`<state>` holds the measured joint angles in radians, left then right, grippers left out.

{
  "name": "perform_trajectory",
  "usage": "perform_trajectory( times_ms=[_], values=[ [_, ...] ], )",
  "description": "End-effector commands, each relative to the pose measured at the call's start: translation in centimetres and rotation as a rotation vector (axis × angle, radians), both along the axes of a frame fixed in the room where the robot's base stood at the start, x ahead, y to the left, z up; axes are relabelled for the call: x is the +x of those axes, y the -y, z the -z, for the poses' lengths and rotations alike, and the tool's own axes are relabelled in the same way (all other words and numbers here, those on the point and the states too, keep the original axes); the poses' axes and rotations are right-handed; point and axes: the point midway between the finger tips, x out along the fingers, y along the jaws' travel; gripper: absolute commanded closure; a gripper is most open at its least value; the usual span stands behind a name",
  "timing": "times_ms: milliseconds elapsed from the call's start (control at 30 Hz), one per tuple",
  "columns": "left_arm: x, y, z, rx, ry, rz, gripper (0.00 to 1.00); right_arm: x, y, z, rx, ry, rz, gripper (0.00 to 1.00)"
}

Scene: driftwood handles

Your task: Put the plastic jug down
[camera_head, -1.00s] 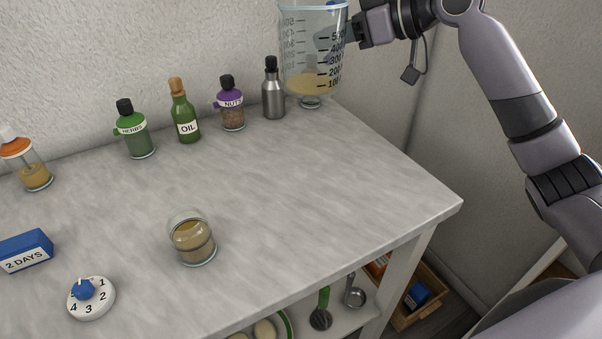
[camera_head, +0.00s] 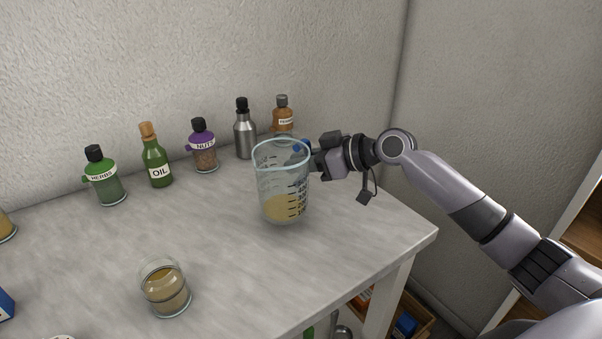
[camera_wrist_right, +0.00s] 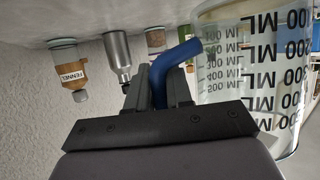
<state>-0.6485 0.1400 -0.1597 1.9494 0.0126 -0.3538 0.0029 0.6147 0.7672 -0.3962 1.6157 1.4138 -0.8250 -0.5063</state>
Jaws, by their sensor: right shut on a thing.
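The plastic jug (camera_head: 284,187) is clear with dark measuring marks and some yellowish liquid at the bottom. It is upright over the right part of the worktop; whether its base touches the surface I cannot tell for sure. My right gripper (camera_head: 308,153) comes from the right and is shut on the jug's blue handle. The right wrist view shows the blue handle (camera_wrist_right: 172,68) between the fingers (camera_wrist_right: 158,95) and the marked jug wall (camera_wrist_right: 250,65) beside it. My left gripper is not in view.
Behind the jug stand a fennel jar (camera_head: 283,117), a steel bottle (camera_head: 244,131), a nuts jar (camera_head: 204,146), an oil bottle (camera_head: 156,158) and a herbs jar (camera_head: 104,178). A glass jar (camera_head: 165,289) stands at the front left. The worktop (camera_head: 220,237) between is clear.

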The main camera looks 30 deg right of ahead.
Motion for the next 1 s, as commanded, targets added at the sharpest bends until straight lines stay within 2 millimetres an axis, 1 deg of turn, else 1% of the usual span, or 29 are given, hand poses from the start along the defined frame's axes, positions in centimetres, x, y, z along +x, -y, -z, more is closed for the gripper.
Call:
perform_trajectory(
  times_ms=[33,100,200,467,567,600,633,667,1000],
  values=[
    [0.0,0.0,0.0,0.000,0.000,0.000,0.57,0.0,0.0,1.1,0.002,-0.006,0.000,1.00],
    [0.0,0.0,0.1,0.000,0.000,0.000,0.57,0.0,0.0,2.0,0.002,-0.004,0.000,1.00],
    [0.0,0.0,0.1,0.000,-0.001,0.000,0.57,0.0,0.0,2.7,0.002,-0.001,0.000,1.00],
    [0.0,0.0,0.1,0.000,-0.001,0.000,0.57,0.0,0.0,2.8,0.001,0.000,0.000,1.00],
    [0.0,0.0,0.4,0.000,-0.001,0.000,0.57,0.0,0.0,3.1,0.001,-0.001,0.000,1.00],
    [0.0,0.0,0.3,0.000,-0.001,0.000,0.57,0.0,0.0,3.0,-0.001,-0.001,0.000,0.70],
    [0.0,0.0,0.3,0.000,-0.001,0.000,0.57,0.0,0.0,3.0,0.000,-0.002,-0.001,0.60],
    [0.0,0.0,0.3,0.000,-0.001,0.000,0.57,0.0,0.0,3.0,0.000,-0.002,-0.001,0.54],
    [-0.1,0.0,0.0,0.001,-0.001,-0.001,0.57,0.0,0.0,2.8,0.000,-0.002,-0.001,0.54]
  ],
)
